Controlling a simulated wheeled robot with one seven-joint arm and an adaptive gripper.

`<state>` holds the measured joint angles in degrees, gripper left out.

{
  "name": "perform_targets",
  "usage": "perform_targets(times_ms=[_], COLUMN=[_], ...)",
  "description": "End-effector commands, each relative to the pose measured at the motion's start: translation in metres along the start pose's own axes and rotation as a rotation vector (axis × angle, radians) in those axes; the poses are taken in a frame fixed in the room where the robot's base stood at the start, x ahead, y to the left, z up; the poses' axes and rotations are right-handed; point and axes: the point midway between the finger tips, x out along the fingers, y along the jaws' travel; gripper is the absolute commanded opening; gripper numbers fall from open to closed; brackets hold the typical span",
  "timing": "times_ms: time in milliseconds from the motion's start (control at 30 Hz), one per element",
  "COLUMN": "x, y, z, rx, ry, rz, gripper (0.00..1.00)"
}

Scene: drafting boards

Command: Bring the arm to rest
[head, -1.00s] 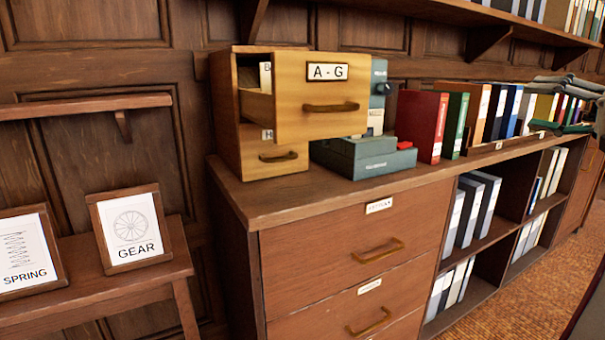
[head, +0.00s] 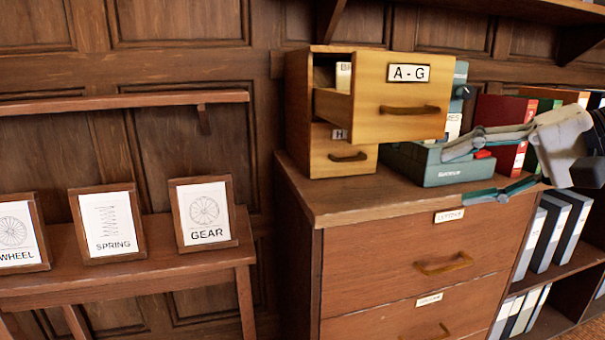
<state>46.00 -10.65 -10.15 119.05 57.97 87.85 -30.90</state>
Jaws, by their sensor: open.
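My gripper (head: 512,168) is at the right of the head view, in front of the cabinet top. Its two fingers are spread wide apart and point left, with nothing between them. My wrist (head: 562,140) shows behind the fingers at the right edge; the rest of the arm is out of view. The upper finger overlaps a grey-green machine (head: 452,172) with a red part in the picture. I cannot tell whether it touches it.
A wooden card box with its A - G drawer (head: 385,98) pulled open stands on the cabinet (head: 395,205). Framed WHEEL (head: 15,232), SPRING (head: 107,224) and GEAR (head: 204,212) pictures stand on a side table (head: 150,264). Books and binders (head: 548,232) fill the right side.

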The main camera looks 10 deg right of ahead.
Motion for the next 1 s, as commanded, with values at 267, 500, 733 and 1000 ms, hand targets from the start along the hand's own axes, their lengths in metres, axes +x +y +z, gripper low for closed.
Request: perform_targets(times_ms=[267,500,733,1000], x=[0.058,0.044,0.026,0.009], y=[0.025,0.081,0.118,0.114], z=[0.170,0.244,0.264,0.259], rx=[-0.141,-0.338,-0.504,-0.586], ry=[-0.391,-0.512,-0.516,-0.480], rz=[0.377,0.685,0.863,0.929], gripper=[0.55,0.55,0.55,0.55])
